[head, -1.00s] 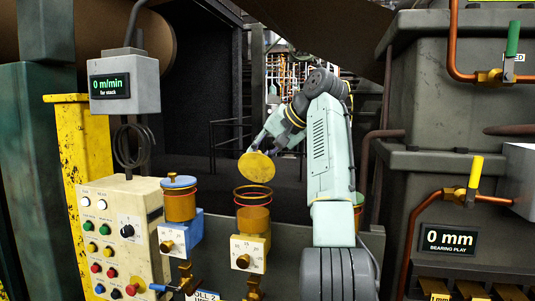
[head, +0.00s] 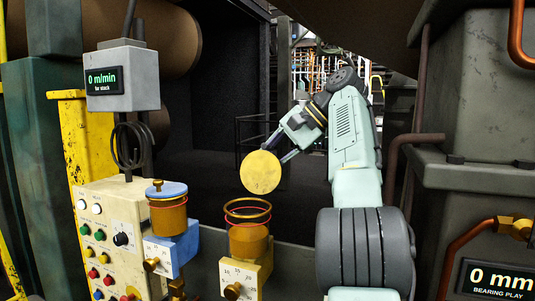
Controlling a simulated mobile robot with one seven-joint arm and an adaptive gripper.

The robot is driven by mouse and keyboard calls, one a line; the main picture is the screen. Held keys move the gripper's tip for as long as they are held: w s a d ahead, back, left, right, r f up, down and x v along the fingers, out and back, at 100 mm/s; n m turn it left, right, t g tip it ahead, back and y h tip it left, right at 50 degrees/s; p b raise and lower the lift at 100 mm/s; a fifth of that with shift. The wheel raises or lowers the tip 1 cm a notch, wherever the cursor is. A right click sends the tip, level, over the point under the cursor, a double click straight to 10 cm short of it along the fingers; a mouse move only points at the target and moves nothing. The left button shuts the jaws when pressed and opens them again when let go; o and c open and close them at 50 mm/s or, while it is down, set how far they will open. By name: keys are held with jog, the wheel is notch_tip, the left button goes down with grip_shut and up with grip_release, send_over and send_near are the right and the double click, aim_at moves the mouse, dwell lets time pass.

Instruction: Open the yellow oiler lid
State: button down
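The yellow oiler (head: 248,240) is an amber cup with red rings on a yellow block with a dial, low in the middle of the head view. Its top looks open. The round yellow lid (head: 261,172) stands steeply tilted just above the cup's rim, its flat face towards the camera. Whether it joins the rim cannot be seen. My gripper (head: 279,151) is at the lid's upper right edge, reaching in from the right. The lid hides part of the fingertips, so I cannot tell whether they grip it or only touch it.
A blue-lidded oiler (head: 168,212), its lid down, stands left of the yellow one. The control panel (head: 110,232) is further left, below a speed display box (head: 122,78). Dark machine housing (head: 480,100) fills the right side.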

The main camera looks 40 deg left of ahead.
jog(key=shift+s, duration=0.1)
dwell(0.4)
jog(key=c, duration=1.5)
grip_release()
